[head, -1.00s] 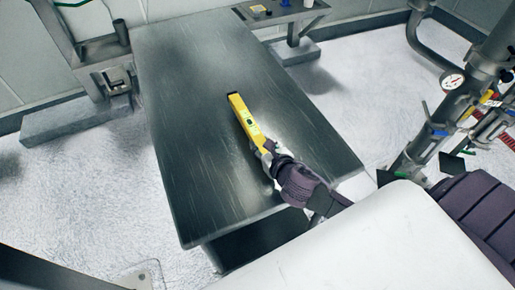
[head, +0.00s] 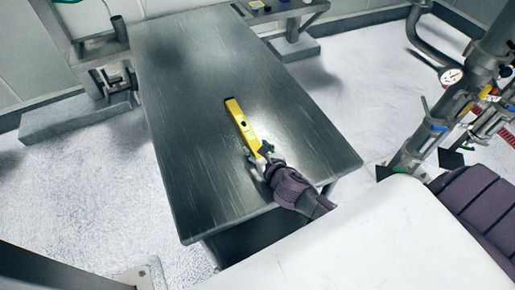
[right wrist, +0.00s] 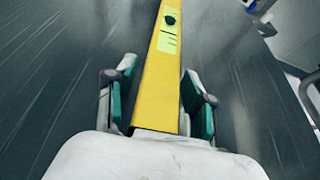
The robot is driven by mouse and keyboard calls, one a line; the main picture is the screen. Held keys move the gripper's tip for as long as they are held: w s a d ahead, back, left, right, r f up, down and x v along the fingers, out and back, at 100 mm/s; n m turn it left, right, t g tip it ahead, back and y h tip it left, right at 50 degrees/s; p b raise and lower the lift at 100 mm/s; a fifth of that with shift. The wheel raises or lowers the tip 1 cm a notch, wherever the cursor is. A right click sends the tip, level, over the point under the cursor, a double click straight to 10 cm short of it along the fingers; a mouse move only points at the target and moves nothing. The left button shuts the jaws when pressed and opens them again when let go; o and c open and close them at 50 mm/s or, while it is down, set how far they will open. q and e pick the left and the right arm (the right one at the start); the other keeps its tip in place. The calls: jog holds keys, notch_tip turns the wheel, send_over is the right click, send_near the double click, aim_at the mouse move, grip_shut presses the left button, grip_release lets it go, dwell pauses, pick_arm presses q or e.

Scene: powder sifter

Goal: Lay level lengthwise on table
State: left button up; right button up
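The yellow level (head: 242,125) rests on the dark metal table (head: 185,165), its long side running roughly along the table's length. Its far end has a dark cap. My right gripper (head: 260,158) is at the level's near end. In the right wrist view the level (right wrist: 162,75) runs between the green-padded fingers of the right gripper (right wrist: 160,97). The fingers stand apart, with a visible gap at the left pad and a smaller one at the right. The level's near end is partly hidden by the gripper body. My left gripper is not in view.
The tabletop is otherwise clear on both sides of the level. A bench with small items (head: 275,10) stands behind the table. Pipes with a pressure gauge (head: 452,75) stand to the right. A metal stand (head: 95,50) is at the left.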

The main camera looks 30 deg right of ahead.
jog(key=shift+r, duration=0.1)
jog(key=b+v, duration=0.1)
jog(key=v, duration=1)
jog(key=shift+s, duration=0.15)
jog(key=shift+s+r, duration=0.2)
jog(key=shift+s, duration=0.15)
